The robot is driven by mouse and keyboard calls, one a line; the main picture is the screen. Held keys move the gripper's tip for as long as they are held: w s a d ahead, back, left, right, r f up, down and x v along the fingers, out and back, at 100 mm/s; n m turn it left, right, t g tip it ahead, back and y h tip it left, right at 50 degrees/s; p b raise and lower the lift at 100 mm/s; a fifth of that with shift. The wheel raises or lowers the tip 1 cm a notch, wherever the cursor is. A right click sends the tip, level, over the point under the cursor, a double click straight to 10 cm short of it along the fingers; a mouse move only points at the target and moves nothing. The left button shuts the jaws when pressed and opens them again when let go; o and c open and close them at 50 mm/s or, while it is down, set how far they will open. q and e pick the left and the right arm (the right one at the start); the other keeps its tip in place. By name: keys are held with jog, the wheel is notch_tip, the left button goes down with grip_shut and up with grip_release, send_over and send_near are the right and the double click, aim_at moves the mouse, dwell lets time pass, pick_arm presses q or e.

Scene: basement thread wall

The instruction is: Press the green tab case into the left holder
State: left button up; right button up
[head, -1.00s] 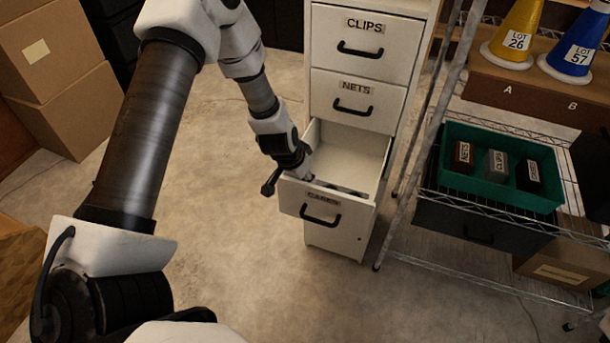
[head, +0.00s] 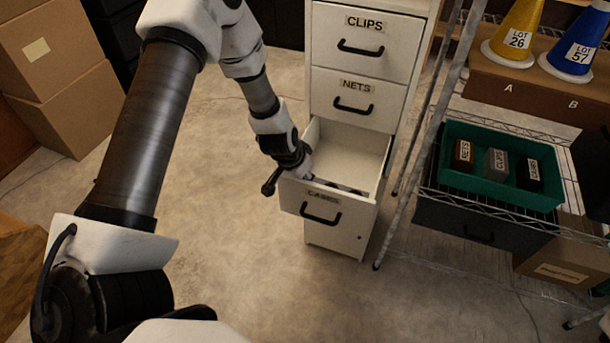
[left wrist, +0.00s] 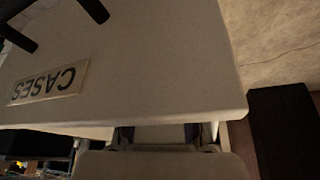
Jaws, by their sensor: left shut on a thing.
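My left gripper (head: 304,176) reaches down over the front left corner of the open drawer (head: 340,203), which is labelled CASES. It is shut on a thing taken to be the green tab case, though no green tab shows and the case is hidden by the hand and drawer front. Dark slots or holders (head: 342,187) lie inside along the drawer front; the left one is mostly covered by my gripper. In the left wrist view the drawer front (left wrist: 150,60) fills the picture, and the gripper's fingers (left wrist: 163,135) show only in part beyond its edge. My right gripper is out of view.
Closed drawers labelled CLIPS (head: 362,28) and NETS (head: 355,92) are above. A wire shelf to the right bears a green tray (head: 480,190) with labelled blocks. Cardboard boxes (head: 75,100) stand at the left. The floor (head: 230,230) before the cabinet is clear.

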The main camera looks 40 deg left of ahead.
pick_arm(q)
jog(key=o, duration=0.8)
jog(key=shift+o, duration=0.2)
jog(key=v, duration=1.2)
jog(key=shift+w, duration=0.1)
